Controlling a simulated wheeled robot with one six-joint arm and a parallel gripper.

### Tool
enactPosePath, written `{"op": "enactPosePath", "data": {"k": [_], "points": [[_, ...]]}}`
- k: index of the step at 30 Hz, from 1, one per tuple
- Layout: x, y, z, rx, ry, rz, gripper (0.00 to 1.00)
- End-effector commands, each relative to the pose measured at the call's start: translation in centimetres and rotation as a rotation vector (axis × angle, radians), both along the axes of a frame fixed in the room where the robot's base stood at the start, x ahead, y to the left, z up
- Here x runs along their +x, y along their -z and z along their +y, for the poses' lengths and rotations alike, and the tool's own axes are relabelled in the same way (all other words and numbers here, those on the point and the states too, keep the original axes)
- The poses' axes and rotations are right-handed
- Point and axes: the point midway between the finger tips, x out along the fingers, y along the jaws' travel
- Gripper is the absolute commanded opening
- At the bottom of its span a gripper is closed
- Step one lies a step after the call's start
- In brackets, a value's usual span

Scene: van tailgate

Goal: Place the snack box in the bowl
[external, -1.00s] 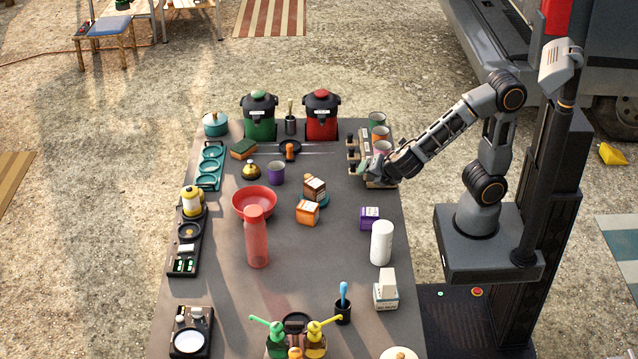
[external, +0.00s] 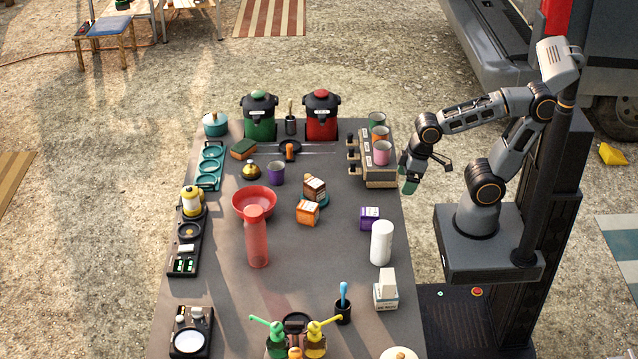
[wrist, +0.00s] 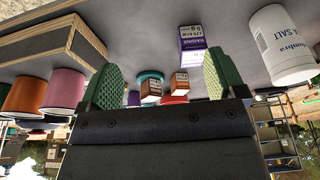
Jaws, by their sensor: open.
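Several small boxes could be the snack box, and I cannot tell which is meant. A purple raisin box (external: 370,218) stands on the table's right side; it is also in the wrist view (wrist: 192,42). An orange box (external: 307,212) sits mid-table, beside a brown box (external: 315,189) on a teal piece. A red bowl (external: 254,203) lies left of them; a red bottle partly covers its front, and I see no box in it. My gripper (external: 428,174) is open and empty at the table's right edge, above and right of the purple box. Its green-padded fingers show in the wrist view (wrist: 162,80).
A wooden stand with cups (external: 380,170) is just left of my gripper. A white salt canister (external: 381,243) stands in front of the purple box. The red bottle (external: 257,238) rises tall by the bowl. The table middle, right of the bottle, is clear.

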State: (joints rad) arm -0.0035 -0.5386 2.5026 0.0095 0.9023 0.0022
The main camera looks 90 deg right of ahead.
Motion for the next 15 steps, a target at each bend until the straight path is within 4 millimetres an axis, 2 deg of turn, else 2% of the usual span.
{"op": "enactPosePath", "data": {"k": [5,9,11,14,15], "points": [[0.0,0.0,0.0,-0.001,0.0,0.01,0.89],[0.6,1.2,-0.2,-0.002,0.006,0.088,0.89],[2.0,1.1,-0.3,0.001,0.011,0.116,0.89],[5.8,0.7,-0.4,0.018,0.055,0.164,0.89],[7.6,0.5,-0.5,0.033,0.107,0.182,0.89]]}}
